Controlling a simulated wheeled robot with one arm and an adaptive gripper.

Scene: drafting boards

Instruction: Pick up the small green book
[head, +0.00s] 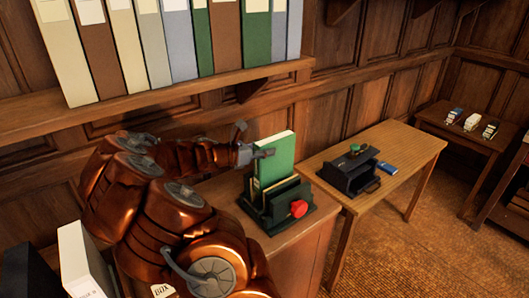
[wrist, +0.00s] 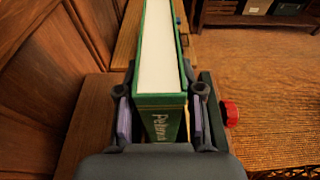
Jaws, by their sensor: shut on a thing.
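The small green book (head: 280,156) stands upright, its lower part hidden behind the front of a dark holder (head: 283,207) with a red knob. I cannot tell whether it touches the holder's bottom. My gripper (head: 262,154) is shut on the book from the left in the head view. In the wrist view my gripper (wrist: 160,118) has one purple-padded finger on each side of the book (wrist: 158,50), with its lettered green spine and white page block showing.
The holder stands on a wooden cabinet, with other thin boards or books in it. A shelf of tall binders (head: 168,45) hangs above my arm. A wooden table (head: 400,150) to the right bears a black organizer (head: 346,172) and a blue book (head: 386,168).

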